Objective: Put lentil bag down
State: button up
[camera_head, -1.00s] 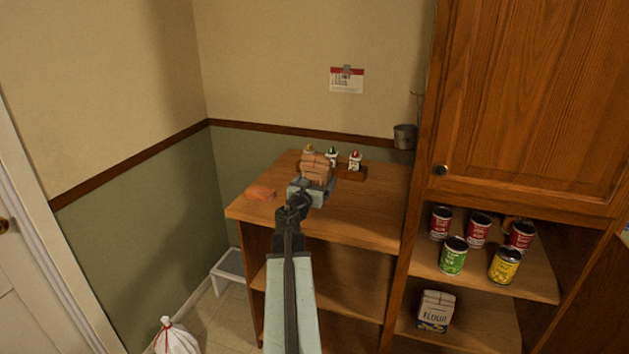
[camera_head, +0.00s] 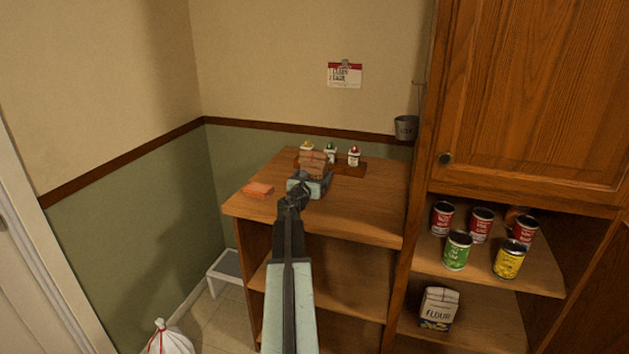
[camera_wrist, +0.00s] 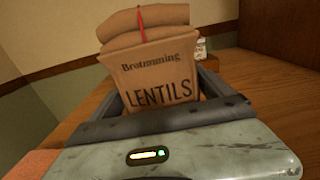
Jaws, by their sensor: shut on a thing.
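The brown lentil bag (camera_head: 312,161) is in my gripper (camera_head: 311,180), over the wooden counter top (camera_head: 370,205). In the wrist view the bag (camera_wrist: 155,75) stands upright between the jaws, with a folded top, a red tie and the word LENTILS facing me. My gripper (camera_wrist: 160,108) is shut on the bag's lower part. The bag's bottom is hidden behind the gripper, so I cannot tell whether it touches the counter.
An orange block (camera_head: 258,189) lies on the counter left of my gripper. A wooden tray (camera_head: 350,170) with small shaker-like bottles (camera_head: 354,156) stands behind the bag. Cans (camera_head: 458,251) and a flour bag (camera_head: 439,308) fill the shelves at right. The counter's front right is clear.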

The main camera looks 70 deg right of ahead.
jog(key=o, duration=1.7)
jog(key=shift+s, duration=0.1)
jog(key=shift+o, duration=0.2)
